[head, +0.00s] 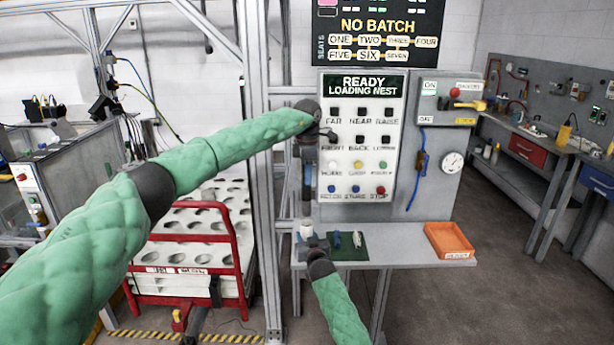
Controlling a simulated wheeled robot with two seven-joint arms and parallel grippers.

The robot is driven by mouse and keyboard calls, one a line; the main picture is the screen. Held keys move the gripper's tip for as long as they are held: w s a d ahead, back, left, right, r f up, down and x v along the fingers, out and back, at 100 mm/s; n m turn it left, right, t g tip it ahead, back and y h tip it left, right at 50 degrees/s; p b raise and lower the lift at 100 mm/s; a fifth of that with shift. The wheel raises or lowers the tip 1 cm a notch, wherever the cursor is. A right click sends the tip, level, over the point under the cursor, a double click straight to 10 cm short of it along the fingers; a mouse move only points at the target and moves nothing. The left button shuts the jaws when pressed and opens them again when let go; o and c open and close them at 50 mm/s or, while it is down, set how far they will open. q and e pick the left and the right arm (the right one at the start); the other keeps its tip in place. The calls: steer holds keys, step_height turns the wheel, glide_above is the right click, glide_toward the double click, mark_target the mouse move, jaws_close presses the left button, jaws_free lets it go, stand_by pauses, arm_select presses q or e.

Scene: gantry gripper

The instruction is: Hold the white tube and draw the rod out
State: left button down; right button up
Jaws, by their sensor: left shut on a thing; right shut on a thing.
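The white tube (306,229) stands upright at the left end of the grey shelf below the panel. My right gripper (312,243) is low at the tube and shut on it; its fingertips are small and partly hidden by its own wrist. My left gripper (309,140) is well above the tube, in front of the panel's left edge, and shut on the rod (307,200). The rod looks dark and slim and hangs upright below the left gripper, in line above the tube. I cannot tell whether its lower end is still inside the tube.
A green mat (348,250) with small parts lies right of the tube. An orange tray (449,240) sits at the shelf's right end. The button panel (397,140) rises behind. A red-framed rack (190,250) stands left, past a metal post (264,200).

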steer(key=o, duration=1.1)
steer(key=shift+c, duration=0.2)
